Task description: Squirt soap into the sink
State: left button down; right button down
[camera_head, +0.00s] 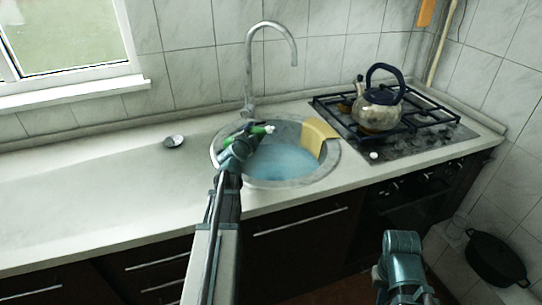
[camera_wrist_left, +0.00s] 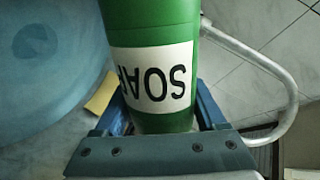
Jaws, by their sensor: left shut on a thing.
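A green soap bottle (camera_wrist_left: 150,22) with a white "SOAP" label fills the middle of the left wrist view, the label upside down there. My left gripper (camera_head: 247,133) is shut on it, a finger on each side. In the head view only a small green part of the bottle (camera_head: 264,129) shows past the gripper, above the sink's left part. The round metal sink (camera_head: 222,147) holds blue water (camera_head: 285,161), which also shows at the left of the left wrist view (camera_wrist_left: 45,70).
A curved faucet (camera_head: 249,75) stands behind the sink. A yellow cloth or sponge (camera_head: 318,133) lies over the sink's right rim. A kettle (camera_head: 377,109) sits on the gas stove (camera_head: 425,138) to the right. A small round metal item (camera_head: 173,141) lies left; the left counter is mostly clear.

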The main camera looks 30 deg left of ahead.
pick_arm(q)
jog(key=shift+s+a+f+m+g+y, duration=0.1)
jog(key=shift+s+a+m+g+y, duration=0.2)
jog(key=shift+m, duration=0.4)
jog(key=shift+s+a+f+m+g+y, duration=0.1)
jog(key=shift+a+m+y, duration=0.2)
jog(key=shift+a+m, duration=0.3)
dwell(5.0)
jog(key=shift+f+m, duration=0.4)
dwell(1.3)
